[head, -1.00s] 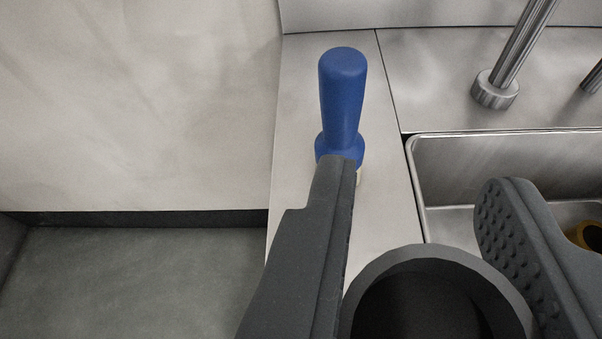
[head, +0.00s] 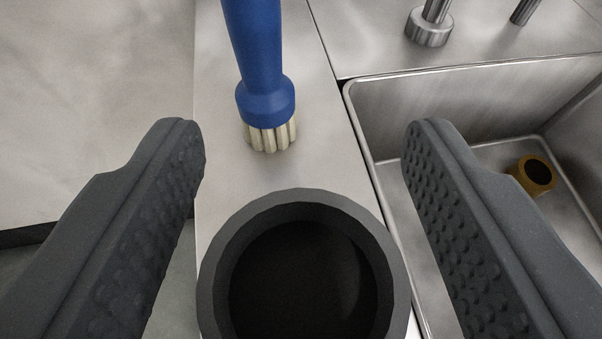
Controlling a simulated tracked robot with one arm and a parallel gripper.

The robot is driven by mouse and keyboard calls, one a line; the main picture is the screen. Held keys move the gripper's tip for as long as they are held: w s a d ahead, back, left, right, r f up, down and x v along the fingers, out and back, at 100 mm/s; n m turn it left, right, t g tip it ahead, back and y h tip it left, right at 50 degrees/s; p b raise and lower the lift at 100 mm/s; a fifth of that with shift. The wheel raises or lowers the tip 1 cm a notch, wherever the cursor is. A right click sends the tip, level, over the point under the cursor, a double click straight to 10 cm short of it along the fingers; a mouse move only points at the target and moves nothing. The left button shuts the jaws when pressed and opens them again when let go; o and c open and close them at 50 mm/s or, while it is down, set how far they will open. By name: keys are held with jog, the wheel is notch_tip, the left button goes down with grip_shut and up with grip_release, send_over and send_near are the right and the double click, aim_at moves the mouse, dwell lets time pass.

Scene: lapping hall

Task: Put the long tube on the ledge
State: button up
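A dark grey, hollow round tube (head: 381,255) shows end-on at the bottom middle, its open mouth facing me. I take it for the long tube; its length is hidden below the rim. My gripper (head: 305,125) is open, with one studded finger on each side of the tube and a visible gap to each. No surface is clearly marked as the ledge; a pale metal strip (head: 222,170) runs beside the sink, behind the tube. Where the tube's far end rests is hidden.
A blue-handled brush (head: 265,60) with pale bristles stands on the strip ahead of the tube. A steel sink (head: 440,117) lies to the right, with a yellow-brown ring-like piece (head: 520,176) in it. Metal posts (head: 429,27) rise behind the sink.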

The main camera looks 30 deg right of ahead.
jog(key=shift+r, duration=0.1)
jog(key=p+v, duration=0.2)
jog(key=v, duration=1)
